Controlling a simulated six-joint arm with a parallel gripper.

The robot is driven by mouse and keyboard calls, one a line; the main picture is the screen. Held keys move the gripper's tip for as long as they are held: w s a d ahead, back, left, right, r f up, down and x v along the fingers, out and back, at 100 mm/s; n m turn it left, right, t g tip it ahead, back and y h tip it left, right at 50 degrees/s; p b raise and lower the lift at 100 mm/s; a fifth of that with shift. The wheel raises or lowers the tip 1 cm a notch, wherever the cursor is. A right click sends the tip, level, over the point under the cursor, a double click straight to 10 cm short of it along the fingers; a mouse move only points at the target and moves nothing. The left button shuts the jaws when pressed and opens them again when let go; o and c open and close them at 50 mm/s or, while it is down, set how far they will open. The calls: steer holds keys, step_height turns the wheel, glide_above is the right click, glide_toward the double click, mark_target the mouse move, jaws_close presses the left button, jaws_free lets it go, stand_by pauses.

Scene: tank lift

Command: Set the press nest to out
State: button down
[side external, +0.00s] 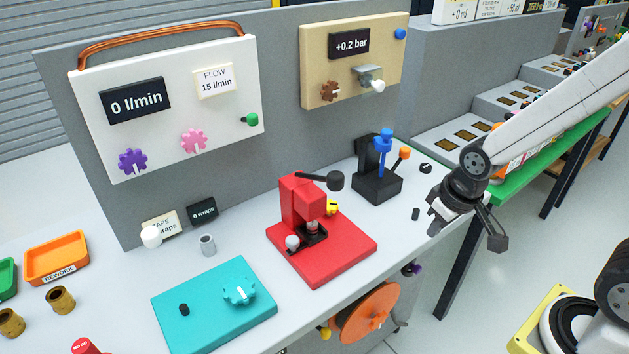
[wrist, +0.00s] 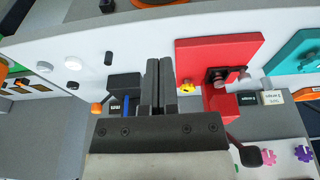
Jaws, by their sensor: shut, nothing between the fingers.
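The red press (side external: 303,199) stands on a red base plate (side external: 347,257) in the middle of the bench. Its black nest (side external: 314,237) lies low at the front of the press, with a pale ball knob (side external: 292,242) at its left end. A black lever with a round knob (side external: 335,181) is on top. In the wrist view the press base (wrist: 215,50) is right of my fingers, with the nest (wrist: 216,76) and knob (wrist: 245,80) visible. My gripper (side external: 436,222) is shut and empty, right of the press and apart from it. Whether the nest is in or out is unclear.
A black fixture (side external: 376,184) with blue and orange knobs stands between the press and my gripper. A yellow knob (side external: 332,207) sits on the press side. A teal plate (side external: 205,317) lies at front left. Panels (side external: 354,55) stand behind.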

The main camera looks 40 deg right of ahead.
steer(key=c, duration=0.5)
jaws_free()
steer(key=shift+r, duration=0.2)
steer(key=shift+c, duration=0.2)
steer(key=shift+o, duration=1.2)
steer(key=shift+r, duration=0.3)
steer(key=w+r+v, duration=0.1)
steer(key=w+v, duration=0.1)
steer(key=v, duration=0.8)
steer(key=w+a+r+n+g, duration=0.2)
steer(key=w+a, duration=0.2)
steer(key=w, duration=0.4)
steer(key=w+a+r+n+g, duration=0.1)
steer(key=w+a+n, duration=0.25)
steer(key=w, duration=0.35)
steer(key=shift+w+a+f+n+g+h, duration=1.55)
steer(key=shift+w+a, duration=2.25)
steer(key=shift+a, duration=2.9)
step_height(320, 180, down, 12)
steer(key=shift+f, duration=0.15)
steer(key=shift+f, duration=0.1)
